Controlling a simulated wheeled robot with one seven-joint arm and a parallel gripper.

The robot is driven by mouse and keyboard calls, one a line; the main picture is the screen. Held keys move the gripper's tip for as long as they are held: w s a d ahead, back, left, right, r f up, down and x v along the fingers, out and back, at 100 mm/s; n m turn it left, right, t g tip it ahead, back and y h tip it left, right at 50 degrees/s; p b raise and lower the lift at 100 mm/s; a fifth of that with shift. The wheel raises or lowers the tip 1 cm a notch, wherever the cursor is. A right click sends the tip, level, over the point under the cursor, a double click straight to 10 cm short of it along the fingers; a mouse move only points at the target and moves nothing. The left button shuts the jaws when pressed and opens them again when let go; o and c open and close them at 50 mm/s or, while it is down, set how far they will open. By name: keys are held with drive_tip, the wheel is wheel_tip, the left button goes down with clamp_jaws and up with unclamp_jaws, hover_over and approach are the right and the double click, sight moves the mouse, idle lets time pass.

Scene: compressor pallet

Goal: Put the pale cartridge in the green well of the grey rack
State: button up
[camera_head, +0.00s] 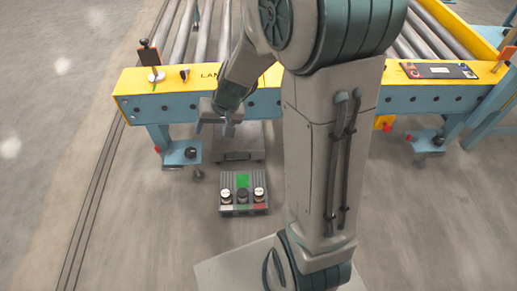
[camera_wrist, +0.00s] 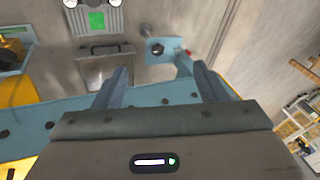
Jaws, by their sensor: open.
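The grey rack (camera_head: 235,207) stands low, in front of the conveyor. A bright green patch, the green well (camera_head: 242,181), shows on its ribbed top. Two pale-topped round pieces (camera_head: 226,195) (camera_head: 259,194) and a dark one (camera_head: 243,195) sit along its near side. I cannot tell which is the pale cartridge. In the wrist view the rack (camera_wrist: 112,22) and green well (camera_wrist: 96,20) are at the top edge, with the pale tops cut off. My gripper (camera_head: 229,129) is open and empty, beyond the rack near the conveyor's front rail; its fingers (camera_wrist: 160,69) are spread in the wrist view.
A grey box with a dark handle (camera_head: 237,156) lies between the rack and conveyor. The yellow and blue conveyor frame (camera_head: 160,105) runs across behind, with blue feet (camera_head: 180,153) at left and right (camera_head: 428,141). The floor left of the rack is clear.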

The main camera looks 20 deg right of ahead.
drive_tip(key=s+d+r+n+g+h, duration=0.1)
drive_tip(key=s+d+r, duration=0.2)
drive_tip(key=s, duration=0.6)
drive_tip(key=s+d+r+h, duration=0.2)
drive_tip(key=s+r, duration=0.3)
drive_tip(key=s, duration=0.3)
drive_tip(key=shift+s+d+n+g, duration=0.35)
drive_tip(key=shift+d+n+g, duration=0.05)
drive_tip(key=shift+d, duration=0.25)
